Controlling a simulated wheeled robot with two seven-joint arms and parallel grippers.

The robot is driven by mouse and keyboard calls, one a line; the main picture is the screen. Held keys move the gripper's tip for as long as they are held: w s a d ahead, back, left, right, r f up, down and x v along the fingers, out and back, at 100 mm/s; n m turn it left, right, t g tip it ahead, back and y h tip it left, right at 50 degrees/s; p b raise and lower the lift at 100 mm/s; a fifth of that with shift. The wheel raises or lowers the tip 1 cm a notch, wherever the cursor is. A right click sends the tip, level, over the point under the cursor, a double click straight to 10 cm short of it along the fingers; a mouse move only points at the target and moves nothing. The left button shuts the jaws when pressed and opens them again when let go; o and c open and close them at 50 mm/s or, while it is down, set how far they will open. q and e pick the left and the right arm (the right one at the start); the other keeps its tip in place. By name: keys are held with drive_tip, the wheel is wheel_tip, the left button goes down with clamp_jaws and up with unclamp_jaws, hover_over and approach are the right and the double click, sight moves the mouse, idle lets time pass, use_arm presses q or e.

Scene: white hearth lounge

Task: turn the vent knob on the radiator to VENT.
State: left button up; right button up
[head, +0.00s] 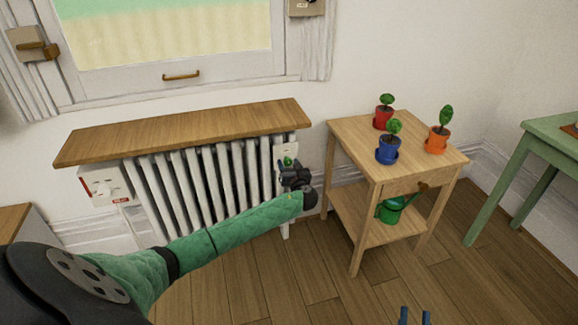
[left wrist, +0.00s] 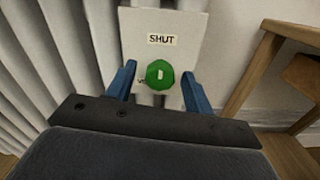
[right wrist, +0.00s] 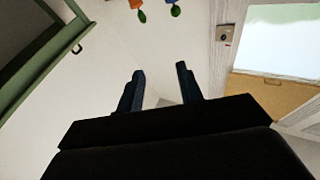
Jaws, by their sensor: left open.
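The radiator (head: 205,180) stands under a wooden shelf below the window. At its right end is a white plate (left wrist: 186,30) with a green round vent knob (left wrist: 159,74). The knob has a pale mark on its face. A label reading SHUT (left wrist: 162,40) sits above it; lettering at its lower left is mostly hidden. The knob also shows in the head view (head: 288,161), just above my gripper. My left gripper (left wrist: 158,84) is open, with one blue finger on each side of the knob; contact cannot be told. My right gripper (right wrist: 159,85) is open and empty, away from the radiator.
A wooden side table (head: 350,143) right of the radiator bears red, blue and orange potted plants, with a green watering can (head: 391,209) on its lower shelf. A white box (head: 104,186) is at the radiator's left end. A green table (head: 545,140) stands far right.

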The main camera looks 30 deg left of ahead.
use_arm(q)
drive_tip(key=shift+a, duration=0.1)
drive_tip(key=shift+c, duration=0.2)
drive_tip(key=c, duration=0.9)
